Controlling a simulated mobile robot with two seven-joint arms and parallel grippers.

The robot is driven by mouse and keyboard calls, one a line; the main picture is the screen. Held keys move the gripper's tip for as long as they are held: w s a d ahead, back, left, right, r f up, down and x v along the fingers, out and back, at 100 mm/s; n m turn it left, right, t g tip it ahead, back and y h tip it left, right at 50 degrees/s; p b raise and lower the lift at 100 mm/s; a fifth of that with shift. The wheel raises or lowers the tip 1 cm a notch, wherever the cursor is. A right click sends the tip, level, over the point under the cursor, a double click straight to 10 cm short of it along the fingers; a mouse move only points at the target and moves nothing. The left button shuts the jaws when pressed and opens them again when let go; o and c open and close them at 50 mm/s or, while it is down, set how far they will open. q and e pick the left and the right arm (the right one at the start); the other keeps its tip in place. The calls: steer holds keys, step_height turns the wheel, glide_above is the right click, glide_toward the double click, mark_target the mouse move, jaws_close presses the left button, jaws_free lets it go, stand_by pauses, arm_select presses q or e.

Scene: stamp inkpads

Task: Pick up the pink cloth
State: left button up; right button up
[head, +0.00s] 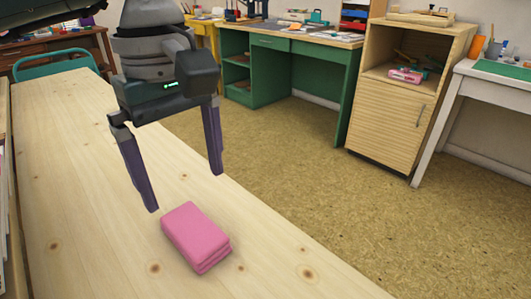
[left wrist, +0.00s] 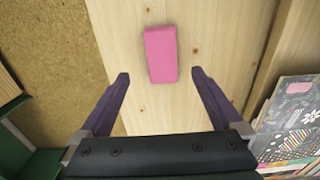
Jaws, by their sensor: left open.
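The pink cloth (head: 196,236) is a folded, layered block lying flat on the light wooden table. It also shows in the left wrist view (left wrist: 160,54), beyond the fingertips and between their lines. My left gripper (head: 185,192) is open, its two purple fingers wide apart and empty. It hangs above the table, a little behind the cloth in the head view, and is not touching it. The left wrist view shows both fingers (left wrist: 159,75) on either side of the cloth's near end. My right gripper is not in view.
The long wooden table (head: 65,180) is bare around the cloth. Its right edge drops to a speckled floor (head: 290,160). A green desk (head: 250,68), a wooden cabinet (head: 400,110) and a white table (head: 450,90) stand beyond. Patterned papers (left wrist: 290,125) lie at right in the left wrist view.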

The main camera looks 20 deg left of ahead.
mark_target(192, 227)
arm_select(q)
steer(key=f, duration=0.3)
steer(key=f+b, duration=0.1)
steer(key=f, duration=0.5)
steer(key=shift+a+f, duration=0.3)
steer(key=shift+a, duration=0.1)
steer(key=c, duration=1.3)
steer(key=shift+r, duration=0.1)
steer(key=shift+c, duration=0.2)
step_height(192, 227, up, 20)
steer(key=p, duration=0.3)
